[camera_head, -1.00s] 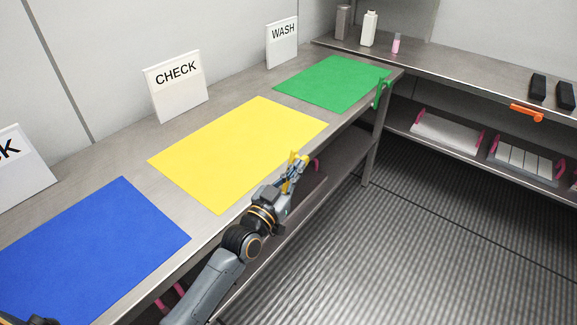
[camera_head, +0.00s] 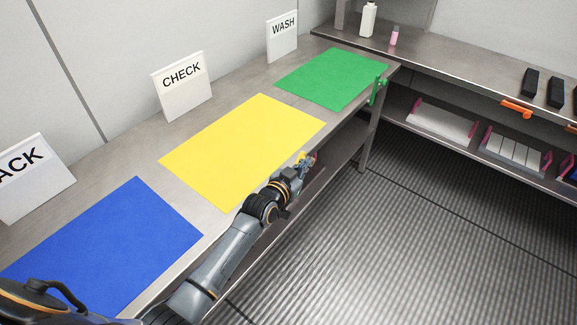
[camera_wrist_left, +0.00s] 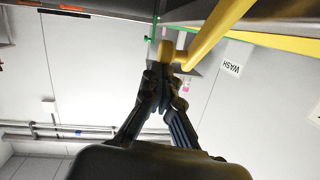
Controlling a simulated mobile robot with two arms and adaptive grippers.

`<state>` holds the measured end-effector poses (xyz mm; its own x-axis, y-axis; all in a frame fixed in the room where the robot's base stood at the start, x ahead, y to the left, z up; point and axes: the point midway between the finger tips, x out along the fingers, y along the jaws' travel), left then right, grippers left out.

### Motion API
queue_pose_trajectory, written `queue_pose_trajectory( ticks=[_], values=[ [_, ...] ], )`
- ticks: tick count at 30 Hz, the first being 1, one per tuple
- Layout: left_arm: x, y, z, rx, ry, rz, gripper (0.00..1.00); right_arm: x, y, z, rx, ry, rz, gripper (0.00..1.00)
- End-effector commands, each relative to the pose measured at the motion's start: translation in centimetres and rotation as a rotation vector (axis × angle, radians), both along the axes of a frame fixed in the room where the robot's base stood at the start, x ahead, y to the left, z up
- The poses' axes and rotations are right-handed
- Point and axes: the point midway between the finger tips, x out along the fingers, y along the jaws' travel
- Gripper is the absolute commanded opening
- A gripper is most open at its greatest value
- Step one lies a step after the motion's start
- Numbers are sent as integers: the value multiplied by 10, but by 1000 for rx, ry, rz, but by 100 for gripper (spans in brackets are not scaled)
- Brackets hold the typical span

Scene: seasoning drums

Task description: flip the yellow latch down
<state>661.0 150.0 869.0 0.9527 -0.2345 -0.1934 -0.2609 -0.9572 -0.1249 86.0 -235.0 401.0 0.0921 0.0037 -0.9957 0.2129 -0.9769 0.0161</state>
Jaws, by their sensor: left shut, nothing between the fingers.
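The yellow latch (camera_head: 300,157) is at the front edge of the table beside the yellow mat (camera_head: 245,150); in the head view it is small and mostly hidden by my gripper. In the left wrist view the yellow latch (camera_wrist_left: 212,32) is a thick bar slanting from the upper right to a rounded end just beyond my fingertips. My left gripper (camera_head: 306,165) is shut and empty at the latch. In the wrist view its fingertips (camera_wrist_left: 165,76) are together, close to the rounded end; I cannot tell whether they touch. My right gripper is not in view.
A green latch (camera_head: 378,90) is at the table corner by the green mat (camera_head: 332,78). An orange latch (camera_head: 517,109) is on the right counter's edge. A blue mat (camera_head: 110,245) lies nearer. Signs stand along the wall. The floor (camera_head: 400,240) is clear.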

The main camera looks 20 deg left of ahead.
Motion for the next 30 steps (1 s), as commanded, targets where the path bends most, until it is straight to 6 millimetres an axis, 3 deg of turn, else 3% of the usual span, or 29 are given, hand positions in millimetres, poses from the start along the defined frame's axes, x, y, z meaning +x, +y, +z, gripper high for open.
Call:
queue_pose_trajectory(
  ticks=[1,3,12,21,30],
  values=[
    [5,-2,10,12,39,0,0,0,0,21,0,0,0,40],
    [11,-4,6,33,98,0,0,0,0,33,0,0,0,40],
    [34,-12,-17,130,363,0,0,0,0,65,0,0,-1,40],
    [48,-17,-42,210,578,1,0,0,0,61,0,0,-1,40],
    [53,-19,-56,222,615,1,0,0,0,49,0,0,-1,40]
  ],
)
